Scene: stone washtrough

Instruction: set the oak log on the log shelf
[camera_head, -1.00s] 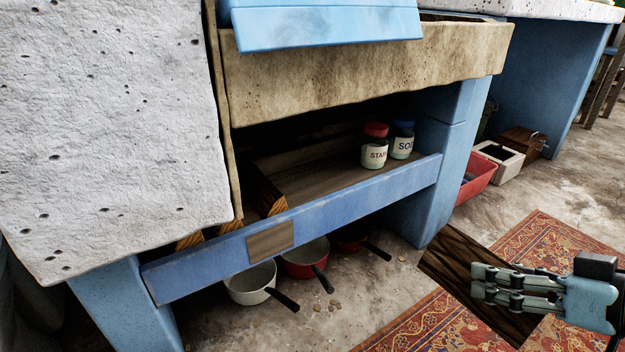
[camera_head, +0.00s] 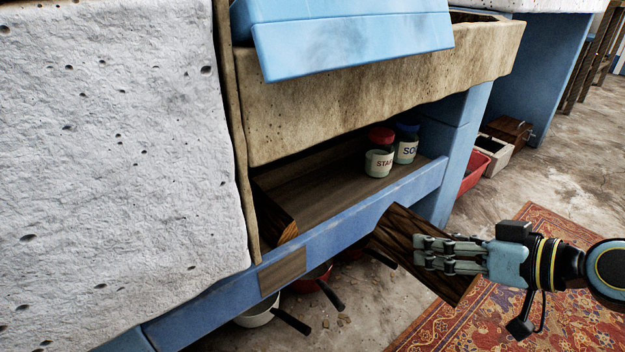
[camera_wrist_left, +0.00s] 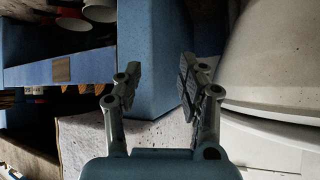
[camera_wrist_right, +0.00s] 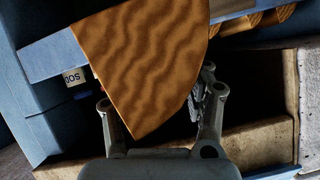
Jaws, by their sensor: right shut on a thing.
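The oak log (camera_head: 395,236) is a dark split piece. My right gripper (camera_head: 430,255) is shut on it and holds it tilted in front of the blue front rail, to the right of the rail's wooden plate. In the right wrist view the log's pale wavy-grained face (camera_wrist_right: 150,50) covers much of the picture. The log shelf (camera_head: 325,187) is a brown board under the stone trough, behind the rail (camera_head: 350,225). Another log (camera_head: 272,215) lies at its left end. My left gripper (camera_wrist_left: 155,85) is open and empty beside a blue post in the left wrist view.
A red-lidded jar (camera_head: 379,160) and a blue-lidded jar (camera_head: 406,145) stand at the shelf's right end. The shelf's middle is bare. The stone trough (camera_head: 390,95) overhangs it. Pans (camera_head: 258,313) sit on the floor below.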

